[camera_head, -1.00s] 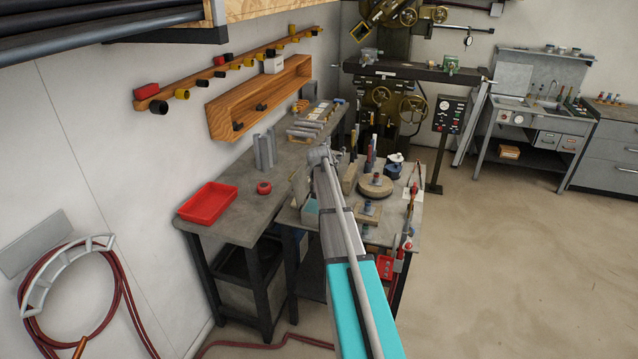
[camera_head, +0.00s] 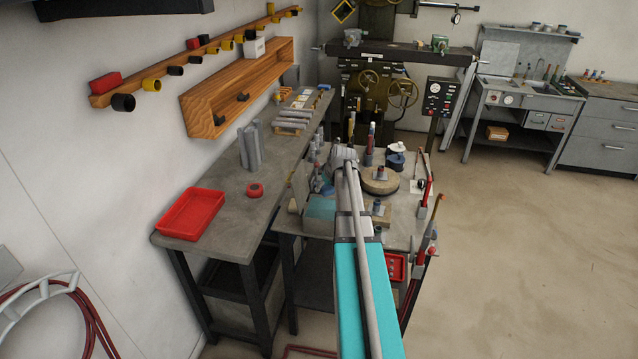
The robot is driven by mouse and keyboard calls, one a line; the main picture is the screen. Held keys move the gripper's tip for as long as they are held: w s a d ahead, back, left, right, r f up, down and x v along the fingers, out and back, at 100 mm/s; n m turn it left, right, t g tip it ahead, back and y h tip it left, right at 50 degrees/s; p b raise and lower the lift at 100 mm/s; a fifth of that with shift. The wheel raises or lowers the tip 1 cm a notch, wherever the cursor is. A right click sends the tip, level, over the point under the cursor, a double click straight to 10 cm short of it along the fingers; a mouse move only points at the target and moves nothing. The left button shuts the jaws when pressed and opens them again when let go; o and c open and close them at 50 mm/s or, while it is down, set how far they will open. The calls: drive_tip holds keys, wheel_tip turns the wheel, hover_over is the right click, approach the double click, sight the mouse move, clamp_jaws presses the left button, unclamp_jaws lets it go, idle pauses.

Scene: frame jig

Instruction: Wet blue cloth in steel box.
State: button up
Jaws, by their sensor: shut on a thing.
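My arm reaches out over the work table, and its wrist ends above the table's middle. My gripper (camera_head: 318,172) shows only small and partly, left of the wrist; its fingertips are hard to make out. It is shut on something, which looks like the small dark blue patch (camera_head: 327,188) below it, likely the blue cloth. A box with a pale blue-green face (camera_head: 320,207), likely the steel box, stands at the table's near left corner, just below the gripper. Its inside cannot be made out, and my arm hides part of the table.
A round wooden disc (camera_head: 381,181) and a blue and white pot (camera_head: 396,158) stand right of my arm. Red-handled tools line the table's right edge. A red tray (camera_head: 193,214) and red ring (camera_head: 255,190) lie on the left bench (camera_head: 222,222). The floor at right is clear.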

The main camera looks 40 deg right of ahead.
sight(326, 195)
drive_tip(key=shift+d, duration=0.15)
drive_tip(key=shift+f, duration=0.2)
idle(0.3)
wheel_tip(326, 195, down, 11)
drive_tip(key=b, duration=1.1)
idle(0.3)
drive_tip(key=shift+r, duration=0.1)
idle(1.4)
drive_tip(key=shift+r+p, duration=3.35)
drive_tip(key=shift+r, duration=0.05)
drive_tip(key=shift+r, duration=0.1)
wheel_tip(326, 195, up, 6)
drive_tip(key=p, duration=0.6)
